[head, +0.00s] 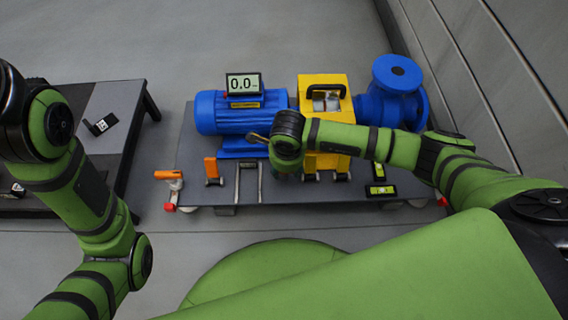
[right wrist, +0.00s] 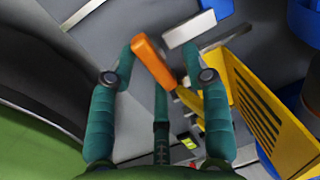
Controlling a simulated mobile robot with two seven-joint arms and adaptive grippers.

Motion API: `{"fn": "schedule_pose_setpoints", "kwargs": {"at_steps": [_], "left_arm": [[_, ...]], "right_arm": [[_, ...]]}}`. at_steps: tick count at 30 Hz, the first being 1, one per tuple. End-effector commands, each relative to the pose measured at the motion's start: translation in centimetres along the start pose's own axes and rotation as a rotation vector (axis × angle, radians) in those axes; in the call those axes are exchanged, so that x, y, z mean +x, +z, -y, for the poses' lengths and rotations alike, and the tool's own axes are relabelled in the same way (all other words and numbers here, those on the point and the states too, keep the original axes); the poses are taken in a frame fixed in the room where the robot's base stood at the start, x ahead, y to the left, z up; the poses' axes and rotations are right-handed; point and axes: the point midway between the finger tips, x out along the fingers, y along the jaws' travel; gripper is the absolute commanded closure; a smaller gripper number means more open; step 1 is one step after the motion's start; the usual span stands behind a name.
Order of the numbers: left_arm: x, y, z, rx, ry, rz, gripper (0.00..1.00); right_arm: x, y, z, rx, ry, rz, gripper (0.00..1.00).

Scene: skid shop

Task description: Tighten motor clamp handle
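The blue motor (head: 225,112) lies on the dark skid, left of the yellow guard (head: 312,90). An upright orange clamp handle (head: 211,167) stands at the skid's front edge below the motor. My right gripper (head: 284,158) is over the front of the skid, in front of the guard; its fingers are mostly hidden in the head view. My left gripper is outside the view.
A blue pump (head: 398,88) stands right of the guard. A display reading 0.0 (head: 243,84) sits on the motor. An orange lever (head: 168,174) is at the skid's left corner. Green levels (head: 381,189) lie at the front right. A dark table (head: 128,150) stands left.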

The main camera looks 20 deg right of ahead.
Motion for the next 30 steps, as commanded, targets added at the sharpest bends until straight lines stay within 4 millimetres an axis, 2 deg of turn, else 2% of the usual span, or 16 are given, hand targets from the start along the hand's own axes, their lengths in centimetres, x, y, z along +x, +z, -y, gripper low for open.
{"fn": "schedule_pose_setpoints", "kwargs": {"at_steps": [1,11,30], "left_arm": [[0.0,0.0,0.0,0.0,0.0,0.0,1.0],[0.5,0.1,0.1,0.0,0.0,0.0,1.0],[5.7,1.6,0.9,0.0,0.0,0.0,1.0]], "right_arm": [[-0.3,-0.2,1.0,0.008,-0.023,-0.001,0.53],[-0.9,0.1,1.0,0.004,-0.023,0.005,0.53],[-7.0,0.1,1.4,-0.002,-0.013,0.003,0.53]]}}
